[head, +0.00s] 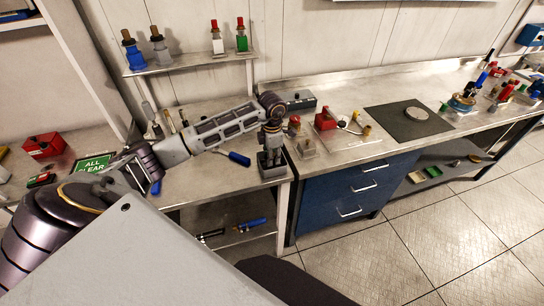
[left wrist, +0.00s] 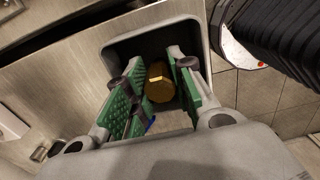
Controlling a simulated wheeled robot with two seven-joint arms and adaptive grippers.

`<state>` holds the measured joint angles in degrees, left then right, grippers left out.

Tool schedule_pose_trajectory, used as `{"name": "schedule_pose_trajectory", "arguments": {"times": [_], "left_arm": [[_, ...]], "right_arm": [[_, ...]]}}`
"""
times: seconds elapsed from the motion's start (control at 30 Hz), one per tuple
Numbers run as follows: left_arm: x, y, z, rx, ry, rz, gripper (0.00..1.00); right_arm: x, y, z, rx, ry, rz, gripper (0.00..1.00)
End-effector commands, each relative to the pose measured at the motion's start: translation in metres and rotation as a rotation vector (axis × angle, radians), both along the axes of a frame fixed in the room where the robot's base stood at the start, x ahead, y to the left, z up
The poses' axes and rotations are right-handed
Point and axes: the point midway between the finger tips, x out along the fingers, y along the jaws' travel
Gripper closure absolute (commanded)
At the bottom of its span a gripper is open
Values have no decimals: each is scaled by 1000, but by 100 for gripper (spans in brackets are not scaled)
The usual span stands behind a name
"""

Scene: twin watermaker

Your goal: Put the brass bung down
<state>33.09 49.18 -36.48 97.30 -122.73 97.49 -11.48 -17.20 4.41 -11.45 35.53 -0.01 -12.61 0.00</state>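The brass bung (left wrist: 160,84) shows in the left wrist view as a gold, many-sided end between the green pads of my left gripper (left wrist: 157,72). The pads lie close on both sides of it, and the gripper looks shut on it. A grey square-rimmed box (left wrist: 109,56) surrounds the fingertips and the bung below. In the head view my left gripper (head: 271,151) points down over this grey box (head: 272,172) at the bench's front edge. The bung is hidden there. Whether the bung touches the box floor cannot be told. My right gripper is not in view.
A clear plate with small fittings (head: 343,140) and a dark mat with a round disc (head: 408,123) lie to the right. A blue-handled tool (head: 238,158) lies left of the box. A raised shelf (head: 190,62) holds bottle-like items behind. Blue drawers (head: 355,190) stand below.

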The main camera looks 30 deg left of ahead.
Motion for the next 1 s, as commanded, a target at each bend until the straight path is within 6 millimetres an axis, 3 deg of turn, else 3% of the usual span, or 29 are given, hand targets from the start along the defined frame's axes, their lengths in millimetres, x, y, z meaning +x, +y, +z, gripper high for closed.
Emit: {"name": "schedule_pose_trajectory", "arguments": {"times": [0.03,0.17,0.67,1.0], "left_arm": [[0,0,0,0,0,0,69],[0,0,0,0,0,0,54],[0,0,3,0,0,1,54],[1,1,37,1,-3,1,54]], "right_arm": [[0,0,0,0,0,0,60],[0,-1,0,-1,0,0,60],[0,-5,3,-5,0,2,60],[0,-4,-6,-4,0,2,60]]}}
